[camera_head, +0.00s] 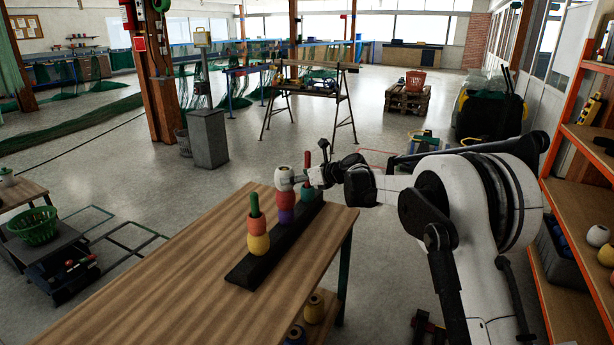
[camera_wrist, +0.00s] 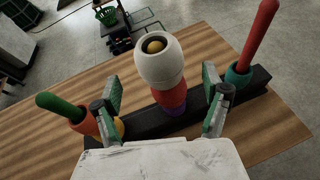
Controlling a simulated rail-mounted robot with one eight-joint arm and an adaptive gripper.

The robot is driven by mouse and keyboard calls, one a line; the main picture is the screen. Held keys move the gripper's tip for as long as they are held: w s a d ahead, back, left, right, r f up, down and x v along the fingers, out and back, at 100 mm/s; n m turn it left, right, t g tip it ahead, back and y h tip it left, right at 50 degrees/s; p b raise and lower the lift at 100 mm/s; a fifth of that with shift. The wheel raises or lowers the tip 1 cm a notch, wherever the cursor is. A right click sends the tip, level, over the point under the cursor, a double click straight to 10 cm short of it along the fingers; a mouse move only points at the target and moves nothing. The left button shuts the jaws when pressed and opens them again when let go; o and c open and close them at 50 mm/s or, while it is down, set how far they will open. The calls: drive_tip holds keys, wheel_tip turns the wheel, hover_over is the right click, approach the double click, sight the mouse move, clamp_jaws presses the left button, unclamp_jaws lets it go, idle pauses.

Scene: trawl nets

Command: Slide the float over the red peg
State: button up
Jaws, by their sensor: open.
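The white float (camera_wrist: 158,60) tops the middle stack, over a red float (camera_wrist: 172,96) and a purple float (camera_wrist: 174,110). A yellow peg tip (camera_wrist: 154,46) shows in its hole. The head view also shows the white float (camera_head: 284,173). My gripper (camera_wrist: 162,78) is open, its fingers apart on either side of this stack; no grip shows. The red peg (camera_wrist: 262,32) stands upright at the right in the wrist view, with a teal float (camera_wrist: 238,76) around its lower part. The head view shows the red peg (camera_head: 307,158) behind the stack, partly hidden by my gripper.
A green peg (camera_head: 254,204) with an orange float (camera_head: 256,229) and a yellow float (camera_head: 258,246) stands at the near end of the black base (camera_head: 245,273). The wooden table (camera_head: 180,260) is clear to the left. An orange shelf (camera_head: 558,250) stands at the right.

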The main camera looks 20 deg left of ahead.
drive_tip(key=x, duration=0.6)
drive_tip(key=shift+a+f, duration=0.1)
drive_tip(key=c, duration=1.4)
drive_tip(key=shift+o, duration=0.2)
drive_tip(key=shift+r+p, duration=1.55)
drive_tip(key=shift+r, duration=3.2)
